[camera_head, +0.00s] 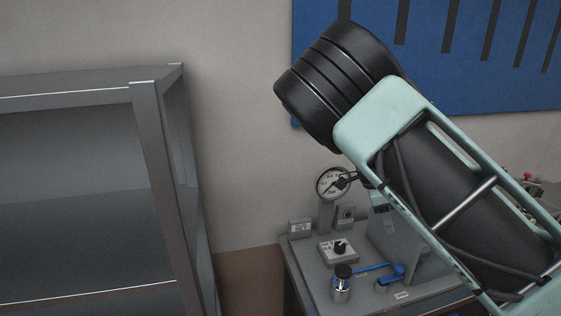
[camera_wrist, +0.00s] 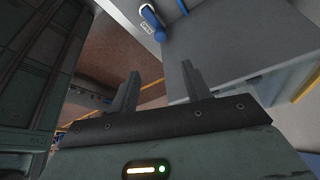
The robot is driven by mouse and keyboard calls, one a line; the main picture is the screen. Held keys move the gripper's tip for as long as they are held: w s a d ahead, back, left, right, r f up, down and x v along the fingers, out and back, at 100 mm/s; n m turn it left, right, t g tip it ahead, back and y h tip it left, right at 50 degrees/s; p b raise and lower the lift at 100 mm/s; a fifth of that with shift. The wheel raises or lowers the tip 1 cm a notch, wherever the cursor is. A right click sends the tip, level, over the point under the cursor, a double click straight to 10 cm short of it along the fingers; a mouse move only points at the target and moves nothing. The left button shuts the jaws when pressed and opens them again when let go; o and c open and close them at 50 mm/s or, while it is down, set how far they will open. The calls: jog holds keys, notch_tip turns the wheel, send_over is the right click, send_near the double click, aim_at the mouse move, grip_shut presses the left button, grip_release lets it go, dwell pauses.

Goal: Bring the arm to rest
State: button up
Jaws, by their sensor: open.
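My arm, mint green and black, fills the right half of the head view. Its black rounded joint is raised in front of the wall, and the green link slants down to the lower right corner. My gripper (camera_wrist: 160,72) shows in the wrist view with its two grey fingers apart and nothing between them. Beyond the fingers are brown floor and a grey surface (camera_wrist: 225,35). I cannot make out the gripper in the head view, where my arm covers part of the bench.
A grey bench (camera_head: 320,280) carries a round gauge (camera_head: 332,184), a knob box (camera_head: 339,250), a metal cylinder (camera_head: 341,288) and a blue-handled part (camera_head: 392,275). A grey shelf frame (camera_head: 160,170) stands at left. A blue panel (camera_head: 480,75) hangs behind my arm.

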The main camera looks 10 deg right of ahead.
jog(key=s+a+f+n+g+y+b, duration=0.1)
jog(key=s+a+f+n+y+b, duration=0.1)
jog(key=s+a+n, duration=0.5)
jog(key=s+a+f+n+y+b, duration=0.25)
jog(key=s+a+n, duration=0.25)
jog(key=a, duration=0.4)
jog(key=s+a+r+n+t+b, duration=0.1)
jog(key=s+a+n, duration=0.3)
jog(key=s+n, duration=0.4)
jog(key=s+a+r+n+t+b, duration=0.1)
jog(key=s+a+r+n+b, duration=0.1)
jog(key=s+a+n, duration=0.3)
jog(key=s+n+b, duration=0.1)
jog(key=s+n, duration=0.3)
jog(key=n, duration=0.1)
jog(key=shift+s+r+t+b, duration=0.15)
jog(key=shift+r+t+b, duration=0.15)
jog(key=shift+r+b, duration=0.05)
